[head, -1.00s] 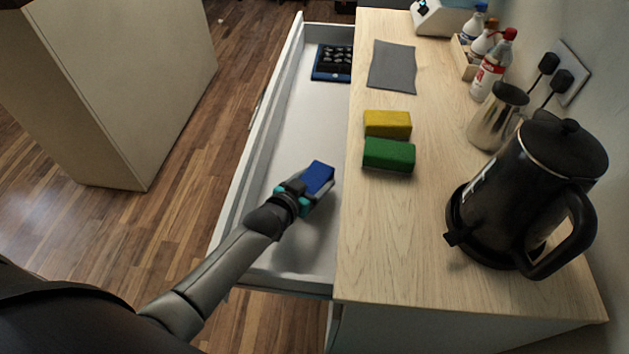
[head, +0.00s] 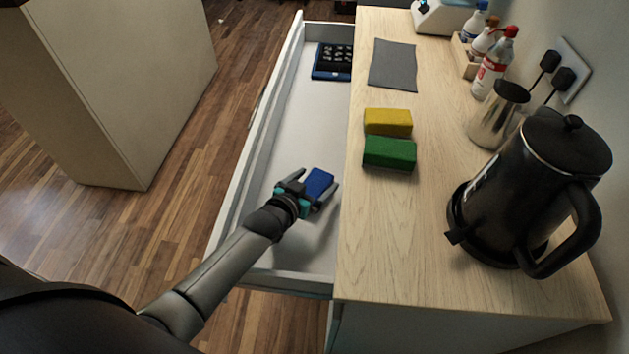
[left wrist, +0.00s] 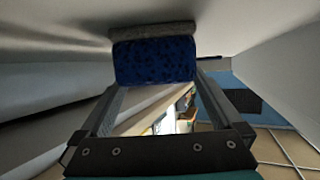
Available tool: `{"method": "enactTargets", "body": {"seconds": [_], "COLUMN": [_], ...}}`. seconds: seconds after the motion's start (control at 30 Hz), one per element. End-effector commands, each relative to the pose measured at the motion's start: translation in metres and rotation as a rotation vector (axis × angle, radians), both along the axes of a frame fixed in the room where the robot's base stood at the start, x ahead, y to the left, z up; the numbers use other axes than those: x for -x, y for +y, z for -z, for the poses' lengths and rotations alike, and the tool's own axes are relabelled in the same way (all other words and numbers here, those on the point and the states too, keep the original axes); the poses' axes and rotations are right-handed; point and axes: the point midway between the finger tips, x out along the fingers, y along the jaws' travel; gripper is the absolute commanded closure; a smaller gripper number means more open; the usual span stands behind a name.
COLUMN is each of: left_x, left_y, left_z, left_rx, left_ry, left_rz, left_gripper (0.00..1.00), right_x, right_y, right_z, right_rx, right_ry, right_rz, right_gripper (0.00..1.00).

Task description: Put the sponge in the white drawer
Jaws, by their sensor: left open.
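The white drawer (head: 312,112) is pulled wide open beside the wooden counter. A blue sponge (head: 319,182) is inside its near half, low in the drawer. My left gripper (head: 316,186) is open around the sponge, with a finger on either side. In the left wrist view the blue sponge (left wrist: 154,61) shows its speckled blue face and a grey layer. It lies just beyond the open fingertips (left wrist: 157,84), apparently against the drawer floor. My right gripper is not in view.
A dark blue tray (head: 331,61) with dark items sits at the drawer's far end. On the counter are a yellow sponge (head: 387,122), a green sponge (head: 389,153), a grey cloth (head: 392,65), a metal jug (head: 497,115) and a black kettle (head: 528,190). The drawer's middle is clear.

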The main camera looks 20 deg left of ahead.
Motion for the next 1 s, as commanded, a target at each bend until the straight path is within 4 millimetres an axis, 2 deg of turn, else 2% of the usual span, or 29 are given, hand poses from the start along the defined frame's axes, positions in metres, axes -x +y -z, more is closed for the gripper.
{"method": "enactTargets", "body": {"seconds": [0.13,0.27,0.63,0.8,1.0], "left_x": [0.000,0.000,0.053,0.066,0.069], "left_y": [0.000,0.000,0.008,0.009,0.010], "left_z": [-0.004,-0.017,-0.035,-0.040,-0.041], "left_rx": [0.000,0.001,0.000,0.001,0.001], "left_ry": [-0.001,-0.002,0.001,0.001,0.000], "left_rz": [0.000,0.000,0.000,0.000,0.000], "left_gripper": [0.00,0.00,0.00,0.00,0.00], "right_x": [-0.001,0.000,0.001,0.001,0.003], "right_y": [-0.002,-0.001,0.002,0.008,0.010], "right_z": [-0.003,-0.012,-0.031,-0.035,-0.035], "right_rx": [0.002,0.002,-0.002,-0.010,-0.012], "right_ry": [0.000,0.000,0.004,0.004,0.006], "right_rz": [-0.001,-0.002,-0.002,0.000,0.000], "right_gripper": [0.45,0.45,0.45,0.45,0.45]}}
